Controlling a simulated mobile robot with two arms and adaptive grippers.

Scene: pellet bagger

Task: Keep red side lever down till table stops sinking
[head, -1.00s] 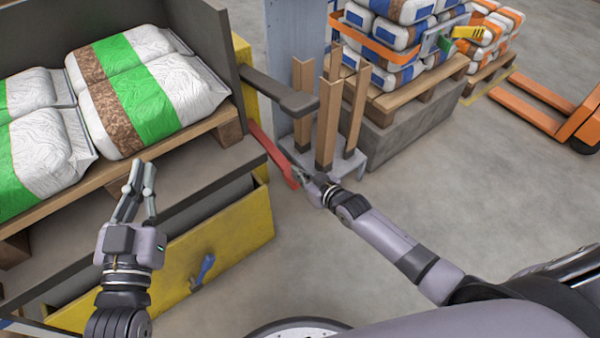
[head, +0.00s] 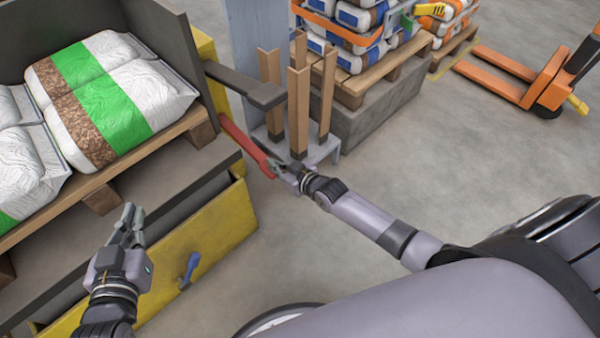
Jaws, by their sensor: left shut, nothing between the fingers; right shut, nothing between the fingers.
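The red side lever (head: 245,143) slopes down and to the right from beside the yellow post. My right gripper (head: 276,169) is shut at the lever's lower end, with nothing between its fingers. It looks to be against the lever, but the exact contact is too small to make out. The table, mostly hidden, carries a wooden pallet (head: 150,160) with white, green and brown bags (head: 115,100) on it. My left gripper (head: 128,224) is shut and empty, in front of the pallet and clear of the lever.
A yellow panel (head: 215,225) with a blue handle (head: 189,270) is below the table. A grey arm (head: 245,86) and upright wooden posts (head: 299,110) stand close to the lever. Another loaded pallet (head: 365,78) is behind. An orange pallet truck (head: 545,85) is at right. Open floor lies between.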

